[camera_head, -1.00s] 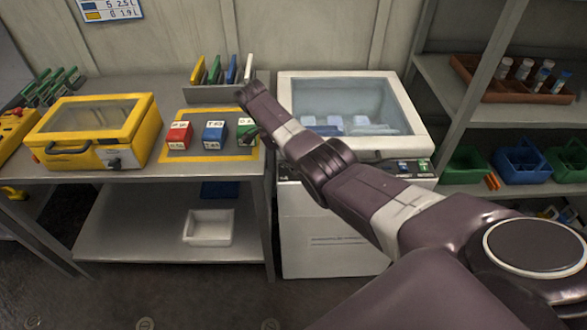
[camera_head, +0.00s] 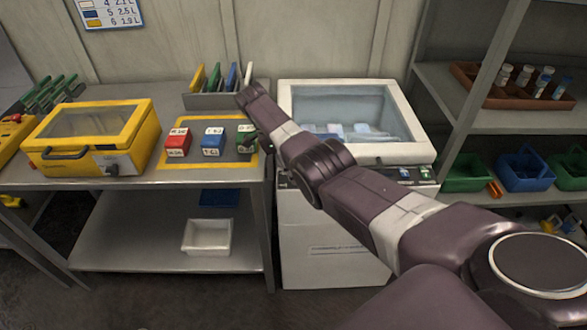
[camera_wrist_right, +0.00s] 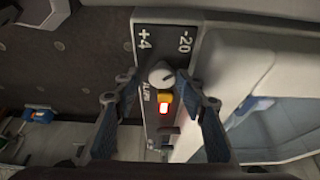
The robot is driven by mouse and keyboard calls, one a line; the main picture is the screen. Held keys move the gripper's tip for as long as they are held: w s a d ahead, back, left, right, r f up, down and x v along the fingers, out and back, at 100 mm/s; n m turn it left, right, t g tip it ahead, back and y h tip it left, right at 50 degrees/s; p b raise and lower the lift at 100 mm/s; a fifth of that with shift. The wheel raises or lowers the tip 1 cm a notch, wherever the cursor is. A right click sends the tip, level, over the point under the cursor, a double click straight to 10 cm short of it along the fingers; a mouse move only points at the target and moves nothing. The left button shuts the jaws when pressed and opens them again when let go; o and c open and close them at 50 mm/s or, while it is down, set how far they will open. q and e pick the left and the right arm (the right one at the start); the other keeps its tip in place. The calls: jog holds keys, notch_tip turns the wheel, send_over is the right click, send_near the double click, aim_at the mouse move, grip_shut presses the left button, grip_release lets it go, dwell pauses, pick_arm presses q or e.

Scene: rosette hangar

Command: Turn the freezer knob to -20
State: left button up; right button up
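The white freezer (camera_head: 335,235) with a glass lid stands right of the workbench. Its control panel shows in the right wrist view, with "+4" at the left and "-20" at the right. The round pale knob (camera_wrist_right: 161,73) sits between and below these labels. Its exact pointing direction is too small to tell. My right gripper (camera_wrist_right: 156,80) is open, with one finger on each side of the knob. A gap shows at the left finger; whether the right finger touches is unclear. My left gripper is not in view.
An orange-red lit switch (camera_wrist_right: 164,104) sits just below the knob. The workbench (camera_head: 110,178) at left holds a yellow case (camera_head: 95,140) and several coloured blocks on a yellow-edged mat. Shelves (camera_head: 545,112) with bins stand at right.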

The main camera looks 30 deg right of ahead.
jog(key=shift+w+d+r, duration=0.1)
jog(key=shift+w, duration=0.05)
jog(key=shift+w+r, duration=0.15)
jog(key=shift+r, duration=0.3)
jog(key=v, duration=0.7)
jog(key=shift+s+a, duration=0.2)
jog(key=shift+f, duration=0.1)
